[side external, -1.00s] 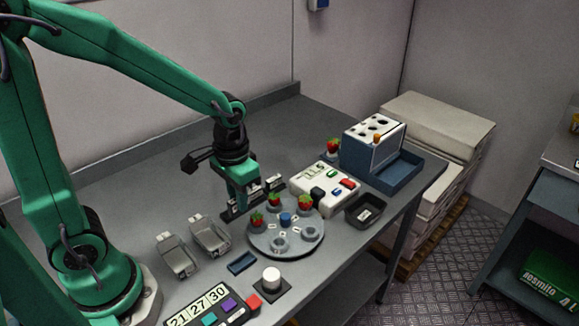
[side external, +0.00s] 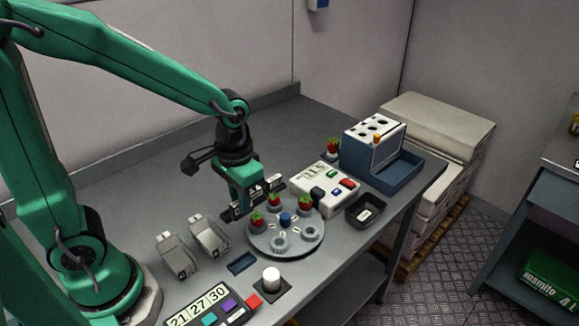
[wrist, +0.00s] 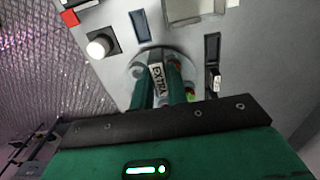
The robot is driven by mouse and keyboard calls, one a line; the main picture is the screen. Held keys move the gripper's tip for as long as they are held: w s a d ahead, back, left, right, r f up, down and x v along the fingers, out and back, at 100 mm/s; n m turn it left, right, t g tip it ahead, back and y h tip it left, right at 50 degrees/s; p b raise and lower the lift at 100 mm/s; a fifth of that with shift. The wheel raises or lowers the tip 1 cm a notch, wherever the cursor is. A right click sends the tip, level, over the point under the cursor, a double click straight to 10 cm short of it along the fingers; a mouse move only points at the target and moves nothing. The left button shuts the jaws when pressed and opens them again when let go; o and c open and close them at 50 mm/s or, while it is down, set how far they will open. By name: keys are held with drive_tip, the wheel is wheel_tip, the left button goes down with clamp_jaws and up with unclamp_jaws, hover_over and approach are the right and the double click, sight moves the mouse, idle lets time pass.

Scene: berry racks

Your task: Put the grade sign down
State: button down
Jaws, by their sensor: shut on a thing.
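The grade sign (wrist: 158,78), a small pale plate reading EXTRA, is between the fingers of my gripper (wrist: 166,88) in the wrist view. My gripper is shut on it. In the side view my gripper (side external: 243,205) is over the table just behind the round grey turntable (side external: 262,247); the fingers hide much of the sign there. A dark strip with pale labels (side external: 272,184) shows beside the fingers; I cannot tell how much of it is rack. Another small sign (wrist: 216,82) stands to the right in the wrist view.
The turntable bears strawberries in cups around a blue knob (side external: 285,218). Two grey holders (side external: 210,236) stand to its left. A white button box (side external: 325,188), a black tray (side external: 366,211) and a blue-white rack (side external: 372,145) stand right. The table behind my gripper is clear.

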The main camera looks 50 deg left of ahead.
drive_tip(key=shift+d, duration=0.1)
drive_tip(key=s+d, duration=1)
drive_tip(key=s, duration=0.2)
drive_tip(key=shift+s+d+r, duration=0.15)
drive_tip(key=shift+s+d, duration=0.05)
drive_tip(key=shift+d, duration=0.1)
hover_over(242, 264)
wheel_tip(242, 264, down, 7)
drive_tip(key=shift+f, duration=0.1)
idle(0.4)
drive_tip(key=shift+f, duration=1.95)
